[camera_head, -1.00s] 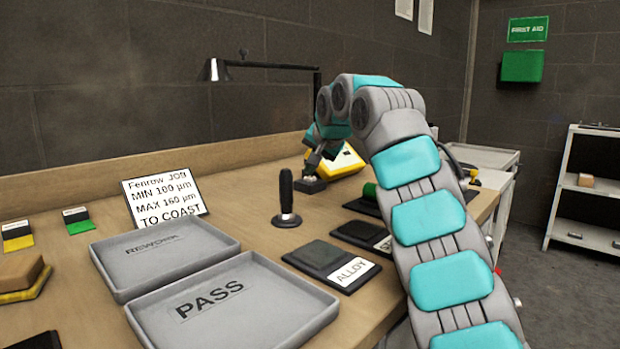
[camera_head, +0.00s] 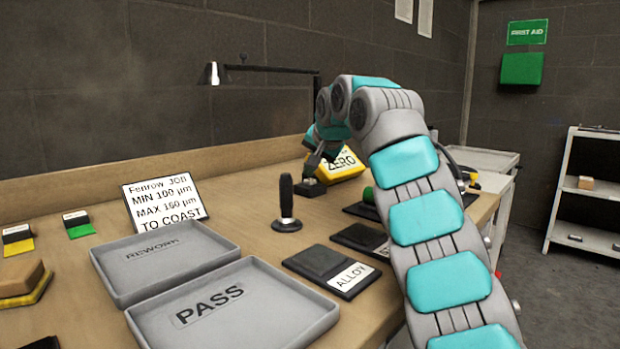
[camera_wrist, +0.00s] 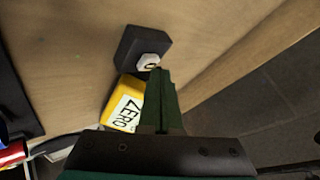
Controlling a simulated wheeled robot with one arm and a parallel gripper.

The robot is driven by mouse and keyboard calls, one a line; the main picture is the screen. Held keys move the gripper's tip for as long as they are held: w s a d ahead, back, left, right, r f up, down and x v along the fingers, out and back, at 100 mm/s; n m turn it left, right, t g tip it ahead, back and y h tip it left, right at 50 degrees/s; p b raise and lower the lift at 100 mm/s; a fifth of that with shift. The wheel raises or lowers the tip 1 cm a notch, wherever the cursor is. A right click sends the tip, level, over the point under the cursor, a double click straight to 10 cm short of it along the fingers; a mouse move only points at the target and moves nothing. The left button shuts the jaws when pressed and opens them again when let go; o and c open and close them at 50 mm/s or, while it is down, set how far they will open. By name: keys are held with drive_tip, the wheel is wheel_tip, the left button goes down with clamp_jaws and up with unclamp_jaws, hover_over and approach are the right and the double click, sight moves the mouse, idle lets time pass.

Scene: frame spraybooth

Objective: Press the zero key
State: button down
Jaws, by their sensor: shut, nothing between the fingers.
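The yellow ZERO unit (camera_head: 345,167) sits at the far right part of the bench, its white label facing out. It also shows in the wrist view (camera_wrist: 125,104). Beside it is a small dark block (camera_head: 312,188), clearer in the wrist view (camera_wrist: 137,46), with a pale key (camera_wrist: 149,62) on it. My gripper (camera_head: 313,168) is shut and empty, pointing down over the dark block. In the wrist view its fingertips (camera_wrist: 160,72) lie right by the pale key's edge and hide part of it. I cannot tell whether they touch it.
A black upright lever (camera_head: 286,205) stands left of the block. Grey REWORK (camera_head: 115,280) and PASS (camera_head: 325,312) trays and a dark ALLOY pad (camera_head: 318,260) lie nearer. A desk lamp (camera_head: 212,73) stands behind. A red-and-blue object (camera_wrist: 14,150) shows at the wrist view's lower left.

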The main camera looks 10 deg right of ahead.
sight(310, 181)
drive_tip(key=shift+r, duration=0.45)
drive_tip(key=shift+r, duration=0.1)
wheel_tip(310, 181, up, 4)
drive_tip(key=p, duration=0.4)
drive_tip(key=shift+a+r, duration=0.1)
drive_tip(key=shift+r, duration=0.35)
